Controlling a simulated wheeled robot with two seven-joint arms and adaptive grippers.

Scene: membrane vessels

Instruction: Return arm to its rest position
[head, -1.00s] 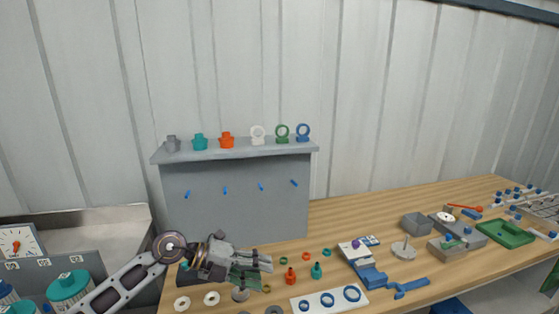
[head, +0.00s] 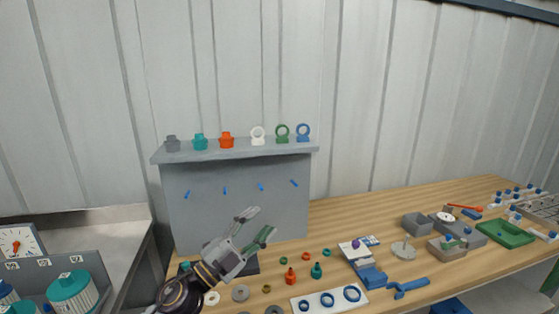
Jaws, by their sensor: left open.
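My left gripper (head: 259,226) is above the left end of the wooden table (head: 350,215), in front of the grey panel. Its two fingers are spread apart, pointing up and to the right, with nothing between them. My left arm comes in from the bottom left, and its wrist hides part of the table's near left corner. A dark flat piece (head: 250,266) lies partly hidden behind the gripper. My right gripper is not in view.
The grey panel (head: 240,205) has a shelf with several fittings. Rings, orange (head: 290,277) and teal (head: 316,271) fittings and a white plate (head: 329,301) lie right of the gripper. Teal-lidded vessels (head: 72,289) and a dial (head: 16,242) stand at left. Trays (head: 505,234) fill the right.

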